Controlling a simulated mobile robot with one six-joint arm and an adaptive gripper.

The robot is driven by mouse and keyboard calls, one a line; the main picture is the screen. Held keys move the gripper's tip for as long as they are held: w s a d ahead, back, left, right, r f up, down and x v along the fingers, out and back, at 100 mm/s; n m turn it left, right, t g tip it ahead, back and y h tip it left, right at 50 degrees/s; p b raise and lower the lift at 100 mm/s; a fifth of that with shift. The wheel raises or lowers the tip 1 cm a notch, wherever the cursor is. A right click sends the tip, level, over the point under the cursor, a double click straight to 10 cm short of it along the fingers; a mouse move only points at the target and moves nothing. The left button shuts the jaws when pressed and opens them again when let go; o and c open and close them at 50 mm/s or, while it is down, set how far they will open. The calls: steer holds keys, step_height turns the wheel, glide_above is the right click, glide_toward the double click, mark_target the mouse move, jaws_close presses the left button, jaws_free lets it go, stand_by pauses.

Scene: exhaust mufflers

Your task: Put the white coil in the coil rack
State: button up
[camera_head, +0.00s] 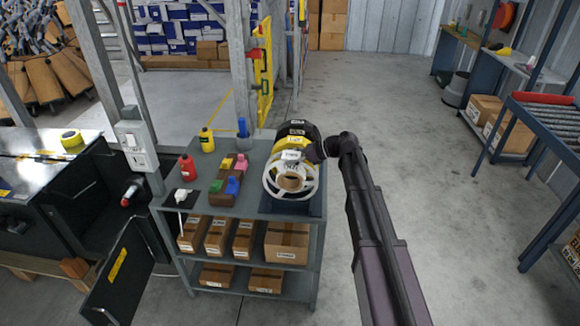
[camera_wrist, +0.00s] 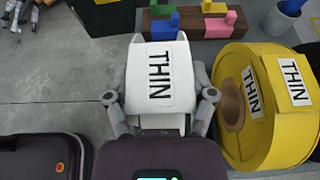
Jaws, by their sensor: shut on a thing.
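The white coil (camera_head: 290,180), a spool with white spoked sides and a brown core, is upright in front of the yellow coil (camera_head: 285,145) in the head view. In the wrist view its white rim with a "THIN" label (camera_wrist: 161,78) sits between the fingers of my gripper (camera_wrist: 162,103). My gripper (camera_head: 308,154) is shut on the coil's upper rim, its arm coming from the right. The dark coil rack (camera_head: 311,207) is on the grey table, below and around the coils. Whether the white coil rests in it cannot be told.
A black coil (camera_head: 297,128) stands behind the yellow one. A brown block holder (camera_head: 225,190) with coloured blocks, a red bottle (camera_head: 188,168) and a yellow bottle (camera_head: 206,140) stand left of the coils. Boxes fill the shelves below. Open floor lies to the right.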

steer(key=shift+f+b, duration=0.8)
steer(key=shift+f, duration=0.3)
steer(key=o, duration=1.3)
steer(key=shift+c, duration=0.2)
steer(key=shift+d+r+p, duration=0.3)
steer(key=shift+d, duration=0.2)
steer(key=p+v, duration=0.4)
steer(key=v, duration=0.7)
steer(key=shift+s, duration=0.1)
